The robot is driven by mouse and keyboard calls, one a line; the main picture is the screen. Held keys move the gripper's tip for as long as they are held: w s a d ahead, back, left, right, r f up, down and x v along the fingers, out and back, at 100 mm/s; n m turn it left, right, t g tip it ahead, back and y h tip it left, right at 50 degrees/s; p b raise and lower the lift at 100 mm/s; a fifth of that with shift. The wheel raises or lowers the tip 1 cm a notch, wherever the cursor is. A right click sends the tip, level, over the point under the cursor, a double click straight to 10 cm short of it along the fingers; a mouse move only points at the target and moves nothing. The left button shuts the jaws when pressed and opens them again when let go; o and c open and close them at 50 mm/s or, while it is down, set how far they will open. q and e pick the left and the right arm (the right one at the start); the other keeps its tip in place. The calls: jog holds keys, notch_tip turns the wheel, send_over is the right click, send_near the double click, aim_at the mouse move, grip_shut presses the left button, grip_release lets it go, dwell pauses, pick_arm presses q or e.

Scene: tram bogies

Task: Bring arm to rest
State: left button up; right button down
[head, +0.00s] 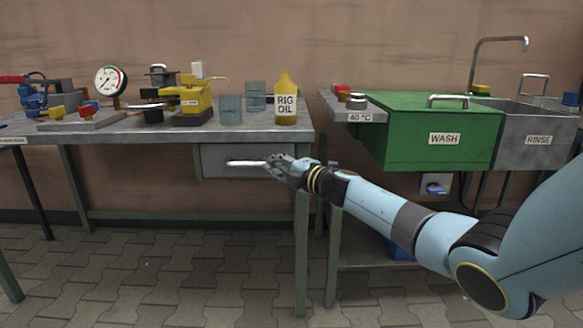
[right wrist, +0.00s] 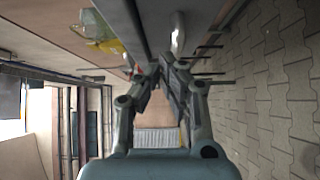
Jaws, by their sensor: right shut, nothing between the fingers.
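My right arm comes in from the right in the head view. Its gripper (head: 277,165) is shut and empty, at the right end of the drawer handle (head: 246,163) under the bench. I cannot tell whether it touches the handle. The drawer (head: 222,154) looks closed. In the right wrist view, the gripper (right wrist: 160,64) has its fingertips together, with the pale handle (right wrist: 178,34) just beyond them. My left gripper is not in view.
The bench (head: 150,130) carries a yellow RIG OIL bottle (head: 285,104), two grey-blue cups, a yellow device (head: 193,100) and a gauge (head: 110,81). To the right stand the green WASH tank (head: 415,145) and the RINSE sink (head: 535,140). The tiled floor in front is clear.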

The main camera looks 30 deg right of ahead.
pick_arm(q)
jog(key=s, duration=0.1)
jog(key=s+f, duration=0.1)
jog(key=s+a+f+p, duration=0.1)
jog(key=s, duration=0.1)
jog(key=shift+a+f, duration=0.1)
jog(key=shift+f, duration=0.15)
pick_arm(e)
jog(key=s, duration=0.6)
jog(key=shift+s+d+r, duration=0.2)
jog(key=shift+s+d, duration=0.05)
jog(key=shift+d, duration=0.2)
